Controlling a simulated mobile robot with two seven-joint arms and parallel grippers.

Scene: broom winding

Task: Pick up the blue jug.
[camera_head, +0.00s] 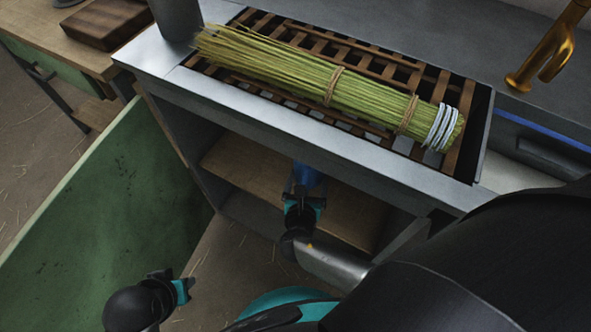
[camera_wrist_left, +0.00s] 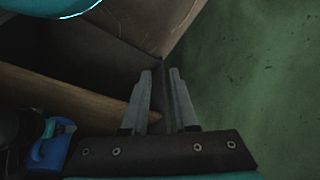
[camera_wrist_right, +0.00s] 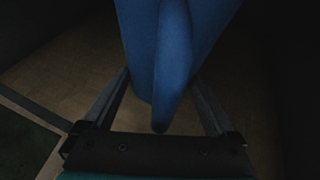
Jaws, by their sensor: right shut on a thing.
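The blue jug (camera_head: 309,176) is in the open space under the counter, above the lower shelf. My right gripper (camera_head: 304,192) is at the jug and shut on it. In the right wrist view, the jug's handle (camera_wrist_right: 172,75) comes down between the two fingers, and the dark surroundings hide its base. The jug (camera_wrist_left: 52,146) also shows at the lower left of the left wrist view. My left gripper (camera_head: 172,284) is empty beside the green panel, well left of the jug. Its fingers (camera_wrist_left: 162,85) stand a small gap apart.
A counter (camera_head: 265,118) stands above the jug, with a bundle of green straw (camera_head: 320,88) on its slatted rack. A wooden shelf board (camera_head: 245,165) lies below. A green panel (camera_head: 115,205) stands at the left. A brass tap (camera_head: 550,55) is at upper right.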

